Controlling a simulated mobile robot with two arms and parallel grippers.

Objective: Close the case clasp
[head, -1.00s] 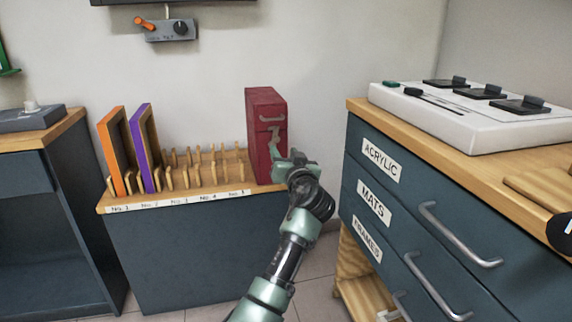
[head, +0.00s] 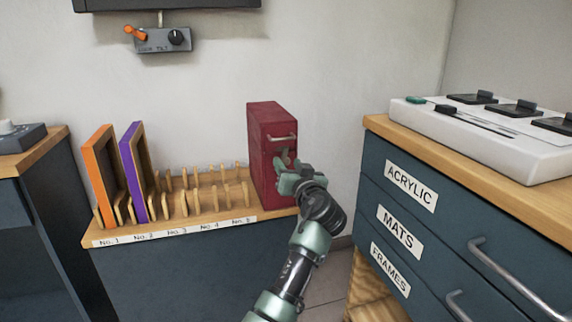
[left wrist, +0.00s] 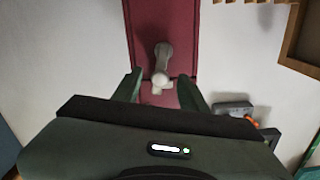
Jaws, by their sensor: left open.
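The red case (head: 264,150) stands upright at the right end of the slotted rack's top, with a metal handle (head: 283,138) on its narrow front face. In the left wrist view the case (left wrist: 160,25) runs down the middle, and a light grey clasp (left wrist: 161,65) sticks out from it. My left gripper (head: 287,170) is at the case's front face, below the handle. It is open, with its fingers (left wrist: 158,88) on either side of the clasp's lower end. I cannot tell whether they touch it. The clasp is mostly hidden by the gripper in the head view. My right gripper is not in view.
An orange frame (head: 100,178) and a purple frame (head: 133,170) stand in the wooden rack (head: 180,226) to the left. A drawer cabinet (head: 450,215) with a white device (head: 490,140) on top stands close on the right. A control box (head: 163,40) is on the wall.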

